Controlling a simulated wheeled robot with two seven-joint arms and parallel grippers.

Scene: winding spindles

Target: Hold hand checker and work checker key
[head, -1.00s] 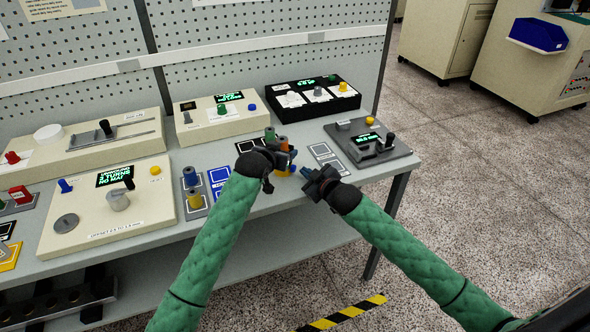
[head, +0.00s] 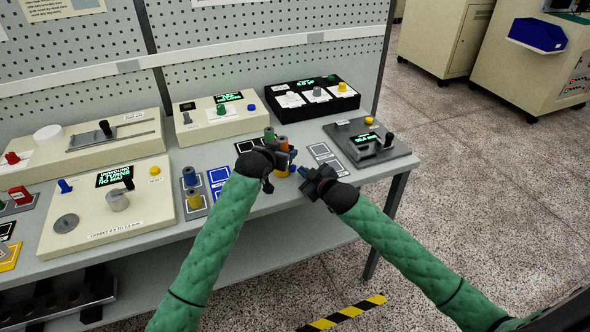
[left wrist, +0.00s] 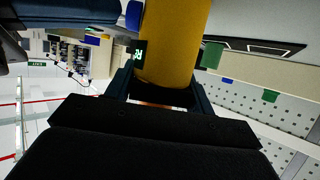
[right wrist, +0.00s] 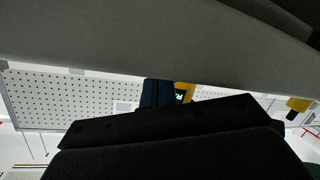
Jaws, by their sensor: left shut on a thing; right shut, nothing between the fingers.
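My left gripper (head: 281,162) is shut on a yellow cylindrical piece, probably the hand checker (left wrist: 172,45), above the front of the bench. A small dark display with green letters (left wrist: 138,52) shows beside the yellow cylinder in the left wrist view. It also shows in the right wrist view (right wrist: 180,96), next to a yellow part. My right gripper (head: 304,172) is shut and empty, just right of the left gripper. Its dark blue fingers (right wrist: 156,93) appear close in front of the display. I cannot make out the checker's key or tell whether the fingers touch it.
A grey device (head: 350,150) with a green display, black lever and yellow knob stands right on the bench. A black box (head: 300,106) and beige units (head: 215,127) stand behind. Green and orange-topped spindles (head: 269,134) stand beside my left gripper. Outlined mats (head: 322,153) lie on the bench.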

